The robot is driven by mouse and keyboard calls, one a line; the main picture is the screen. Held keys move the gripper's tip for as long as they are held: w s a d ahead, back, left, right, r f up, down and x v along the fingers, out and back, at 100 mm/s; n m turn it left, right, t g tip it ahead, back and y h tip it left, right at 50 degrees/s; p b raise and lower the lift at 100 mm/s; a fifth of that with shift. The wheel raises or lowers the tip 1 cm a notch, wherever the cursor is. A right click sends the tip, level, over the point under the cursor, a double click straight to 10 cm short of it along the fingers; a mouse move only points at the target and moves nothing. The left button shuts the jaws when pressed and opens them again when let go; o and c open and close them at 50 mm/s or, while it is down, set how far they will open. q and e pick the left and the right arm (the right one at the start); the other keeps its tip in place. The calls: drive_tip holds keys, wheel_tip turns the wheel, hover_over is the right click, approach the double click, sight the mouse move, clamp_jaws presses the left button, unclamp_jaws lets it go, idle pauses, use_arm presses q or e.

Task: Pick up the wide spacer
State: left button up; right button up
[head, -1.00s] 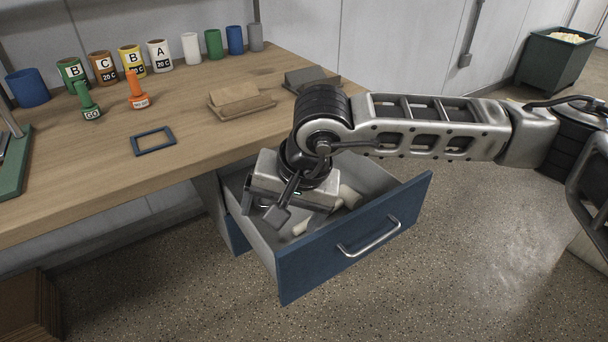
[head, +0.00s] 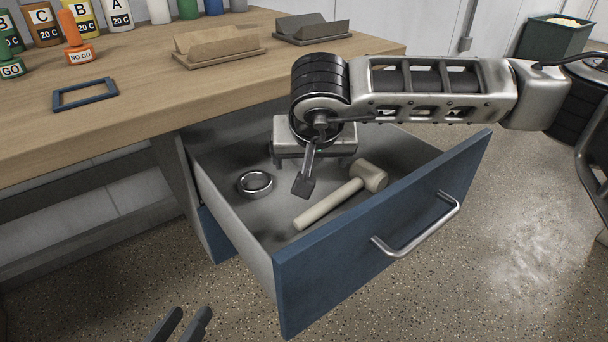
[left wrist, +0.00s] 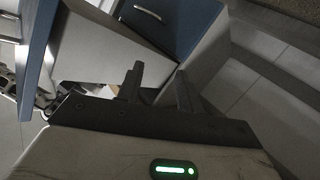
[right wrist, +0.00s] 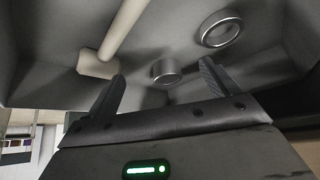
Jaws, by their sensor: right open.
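Two metal rings lie in the open drawer (head: 232,222). In the right wrist view, one ring (right wrist: 166,72) looks smaller and taller-walled, like the wide spacer, and shows between my fingertips, beyond them. The other ring (right wrist: 221,29) looks broader and lower, to the right. The head view shows one ring (head: 255,184) left of my right gripper; the other is hidden there. My right gripper (right wrist: 160,80) is open and empty, low inside the drawer. My left gripper (head: 180,324) is open and empty, outside the drawer; it also shows in the left wrist view (left wrist: 158,88).
A mallet (head: 328,204) lies in the drawer, right of my right gripper; it also shows in the right wrist view (right wrist: 126,28). The drawer's blue front (head: 330,262) and side walls enclose the space. The wooden bench (head: 140,100) overhangs the drawer's back.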

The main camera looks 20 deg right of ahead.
wheel_tip(320, 180, down, 3)
drive_tip(key=shift+f+b, duration=0.1)
drive_tip(key=shift+b, duration=0.7)
drive_tip(key=w, duration=0.3)
drive_tip(key=w+d, duration=0.1)
drive_tip(key=w, duration=0.2)
drive_tip(key=w+d+b, duration=0.1)
drive_tip(key=w, duration=0.2)
drive_tip(key=shift+w+d, duration=0.1)
drive_tip(key=shift+w, duration=0.1)
drive_tip(key=shift+w+d+b, duration=0.25)
drive_tip(key=shift+w+b, duration=0.05)
drive_tip(key=shift+w, duration=0.85)
drive_tip(key=b+x, duration=0.1)
drive_tip(key=x, duration=0.1)
drive_tip(key=shift+w+f, duration=0.1)
drive_tip(key=shift+f, duration=0.15)
drive_tip(key=shift+w+f, duration=0.15)
drive_tip(key=shift+d, duration=0.1)
drive_tip(key=c, duration=1)
use_arm(q)
drive_tip(key=shift+d+n+t+h, duration=0.5)
drive_tip(key=shift+d+h, duration=0.25)
drive_tip(key=shift+h, duration=0.35)
use_arm(e)
drive_tip(key=shift+c, duration=0.5)
